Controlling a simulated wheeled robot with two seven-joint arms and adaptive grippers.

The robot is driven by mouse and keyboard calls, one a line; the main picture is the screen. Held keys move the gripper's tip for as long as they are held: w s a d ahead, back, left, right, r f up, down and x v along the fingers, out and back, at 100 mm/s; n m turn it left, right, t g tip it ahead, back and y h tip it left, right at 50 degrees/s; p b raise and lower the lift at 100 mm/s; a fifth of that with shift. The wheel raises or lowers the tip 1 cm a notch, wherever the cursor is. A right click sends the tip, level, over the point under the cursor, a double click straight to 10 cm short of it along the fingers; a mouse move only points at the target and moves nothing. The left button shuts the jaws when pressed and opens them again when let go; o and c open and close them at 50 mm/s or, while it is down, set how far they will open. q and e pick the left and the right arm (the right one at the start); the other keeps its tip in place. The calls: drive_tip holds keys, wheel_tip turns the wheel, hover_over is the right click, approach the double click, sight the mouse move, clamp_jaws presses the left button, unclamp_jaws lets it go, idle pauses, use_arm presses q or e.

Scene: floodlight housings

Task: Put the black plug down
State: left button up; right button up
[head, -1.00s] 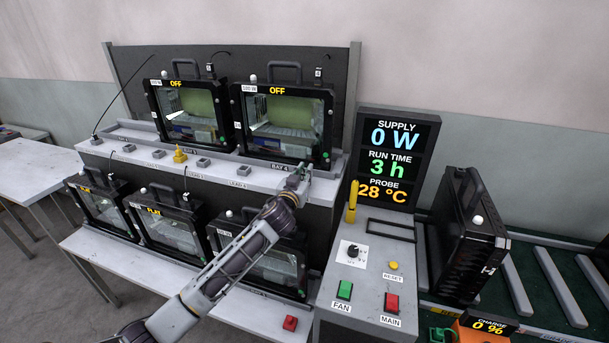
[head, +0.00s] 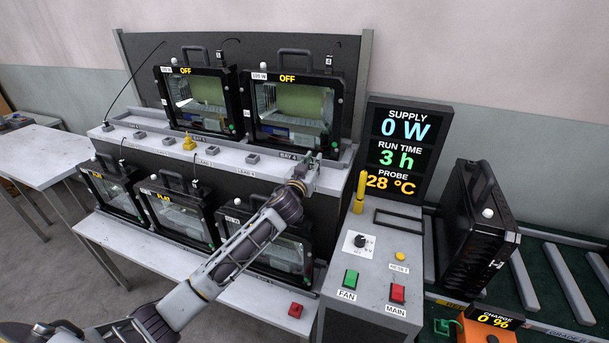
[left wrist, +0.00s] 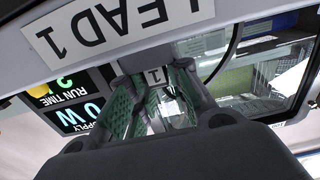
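My left gripper (head: 312,166) is over the right end of the upper shelf (head: 228,160), close to the BAY 4 label. The white LEAD 1 label (left wrist: 120,22) is close by. I cannot make out the held plug in the head view or tell whether it touches the shelf. My right gripper is out of view.
Two floodlight housings (head: 293,110) reading OFF stand on the upper shelf, with several below. A yellow plug (head: 189,142) stands among grey blocks on the shelf. The supply console (head: 372,270) is right of my arm. A black housing (head: 478,230) stands beyond it.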

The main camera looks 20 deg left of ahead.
use_arm(q)
drive_tip(key=shift+d+f+p, duration=0.25)
drive_tip(key=shift+f+p, duration=0.05)
drive_tip(key=shift+p, duration=0.15)
drive_tip(key=shift+s+a+f, duration=0.15)
drive_tip(key=shift+s+a, duration=0.05)
drive_tip(key=shift+s, duration=0.35)
drive_tip(key=s, duration=0.3)
drive_tip(key=shift+s+a+r, duration=0.1)
drive_tip(key=shift+a+r, duration=0.05)
drive_tip(key=shift+r, duration=0.2)
drive_tip(key=shift+s+b, duration=0.3)
drive_tip(key=shift+s, duration=0.4)
approach(312, 164)
drive_tip(key=shift+s+r+b, duration=0.25)
drive_tip(key=shift+s+b, duration=0.05)
drive_tip(key=shift+s, duration=0.25)
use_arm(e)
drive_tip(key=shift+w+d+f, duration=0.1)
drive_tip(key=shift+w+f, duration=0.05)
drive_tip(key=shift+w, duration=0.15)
use_arm(q)
drive_tip(key=shift+r, duration=0.1)
